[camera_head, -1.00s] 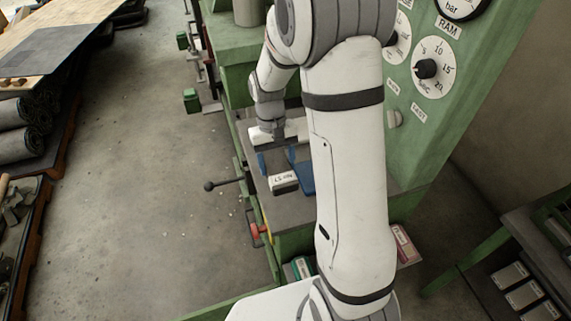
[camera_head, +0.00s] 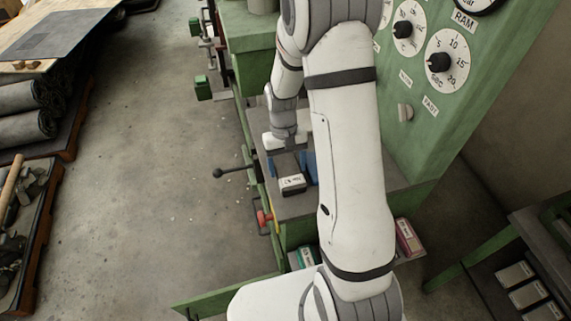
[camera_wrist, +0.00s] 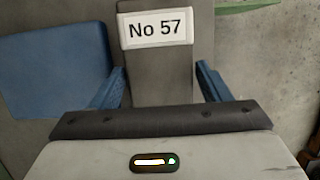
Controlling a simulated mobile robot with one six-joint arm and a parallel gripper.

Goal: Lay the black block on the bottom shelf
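The black block (camera_head: 288,170) is dark grey, with a white end label (camera_head: 293,183). The wrist view shows the block (camera_wrist: 163,75) with its "No 57" label. It lies between the blue fingers of my gripper (camera_wrist: 165,90), one along each side, and my gripper appears shut on it. In the head view my gripper (camera_head: 287,152) is over the grey bed of the green press. I cannot tell how high the block is above the bed. A shelf (camera_head: 488,292) in a green rack at the lower right holds several labelled blocks; I cannot tell whether it is the bottom one.
A blue pad (camera_wrist: 50,72) lies on the bed beside the block. A lever (camera_head: 218,173) and a red knob (camera_head: 263,217) stick out from the press (camera_head: 237,62). Boxes (camera_head: 407,237) sit low under it. Pallets with rolls (camera_head: 22,130) stand left; the floor (camera_head: 150,170) between is clear.

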